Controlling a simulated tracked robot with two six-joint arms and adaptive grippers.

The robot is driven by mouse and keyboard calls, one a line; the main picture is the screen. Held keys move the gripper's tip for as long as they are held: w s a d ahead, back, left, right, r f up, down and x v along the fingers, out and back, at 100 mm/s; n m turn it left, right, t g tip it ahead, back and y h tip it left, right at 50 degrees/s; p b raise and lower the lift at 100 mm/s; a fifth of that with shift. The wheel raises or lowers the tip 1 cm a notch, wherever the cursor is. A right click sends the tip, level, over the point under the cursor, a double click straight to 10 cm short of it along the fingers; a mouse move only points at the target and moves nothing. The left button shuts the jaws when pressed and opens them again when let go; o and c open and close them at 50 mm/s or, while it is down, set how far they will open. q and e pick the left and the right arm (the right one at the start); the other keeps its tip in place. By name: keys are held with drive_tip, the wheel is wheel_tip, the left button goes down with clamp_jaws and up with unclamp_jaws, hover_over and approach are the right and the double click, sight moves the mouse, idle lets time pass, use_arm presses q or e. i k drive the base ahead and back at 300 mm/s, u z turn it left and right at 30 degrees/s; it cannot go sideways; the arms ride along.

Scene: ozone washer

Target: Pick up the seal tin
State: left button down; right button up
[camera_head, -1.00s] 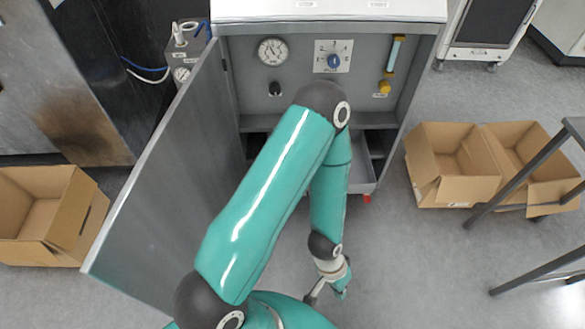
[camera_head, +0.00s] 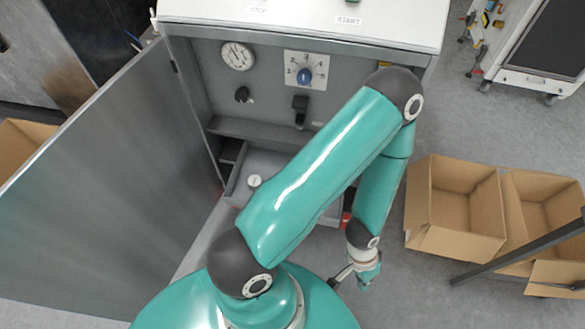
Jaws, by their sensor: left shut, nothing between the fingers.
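A small round white-topped item (camera_head: 254,180), which looks like the seal tin, sits in the open grey drawer (camera_head: 234,187) low in the cabinet. It shows just left of my teal arm, which hides much of the drawer. My left gripper (camera_head: 352,281) points downward in front of the cabinet, to the right of and apart from the tin. It is shut and empty. My right gripper is not in view.
The cabinet (camera_head: 225,107) has a gauge (camera_head: 237,56) and a dial (camera_head: 305,72). Its open metal door (camera_head: 110,165) stands on the left. Open cardboard boxes (camera_head: 455,240) stand at right, beside a dark metal frame (camera_head: 525,252). Another box (camera_head: 20,145) is at far left.

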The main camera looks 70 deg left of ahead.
sight(254, 182)
drive_tip(key=z, duration=0.15)
drive_tip(key=i, duration=0.95)
drive_tip(key=u, duration=0.65)
drive_tip(key=i, duration=0.15)
drive_tip(key=u, duration=2.4)
drive_tip(key=i, duration=0.2)
drive_tip(key=u, duration=1.25)
drive_tip(key=k, duration=0.5)
drive_tip(key=u, duration=0.6)
drive_tip(key=i, duration=1.05)
drive_tip(key=z, duration=0.65)
